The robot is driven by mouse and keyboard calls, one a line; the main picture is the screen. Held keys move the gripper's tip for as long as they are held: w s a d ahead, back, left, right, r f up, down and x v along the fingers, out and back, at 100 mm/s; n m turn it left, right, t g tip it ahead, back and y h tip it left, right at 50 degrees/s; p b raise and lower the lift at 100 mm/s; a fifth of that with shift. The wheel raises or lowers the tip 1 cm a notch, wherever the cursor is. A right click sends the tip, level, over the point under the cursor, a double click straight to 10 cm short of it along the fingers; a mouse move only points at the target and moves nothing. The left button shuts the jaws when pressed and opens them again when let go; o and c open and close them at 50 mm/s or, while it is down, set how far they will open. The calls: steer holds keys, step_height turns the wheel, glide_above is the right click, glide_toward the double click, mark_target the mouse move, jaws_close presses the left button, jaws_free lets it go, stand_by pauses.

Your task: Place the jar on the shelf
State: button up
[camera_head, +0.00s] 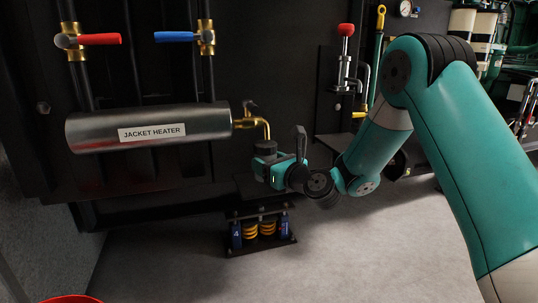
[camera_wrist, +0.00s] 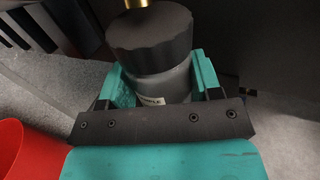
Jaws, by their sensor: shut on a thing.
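My gripper (camera_head: 274,168) is shut on the jar (camera_head: 265,148), below the brass spout at the right end of the jacket heater. In the wrist view the jar (camera_wrist: 150,32) is upright between the teal fingers (camera_wrist: 163,78), with a dark ribbed lid, a grey body and a small pale label, partly hidden by the gripper. The brass spout end shows just above the lid; I cannot tell whether they touch. A flat black ledge (camera_head: 252,187) lies below my gripper; I cannot tell whether it is the shelf.
The jacket heater (camera_head: 150,127) is a horizontal silver cylinder on the left. Red (camera_head: 99,39) and blue (camera_head: 174,36) valve levers are above it. A spring mount (camera_head: 262,231) stands on the floor below. A red container (camera_wrist: 22,150) is at lower left. The grey floor (camera_head: 350,245) is clear.

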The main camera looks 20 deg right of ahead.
steer(key=shift+f+b, duration=0.3)
steer(key=shift+b, duration=0.5)
steer(key=shift+f, duration=0.15)
steer(key=o, duration=0.9)
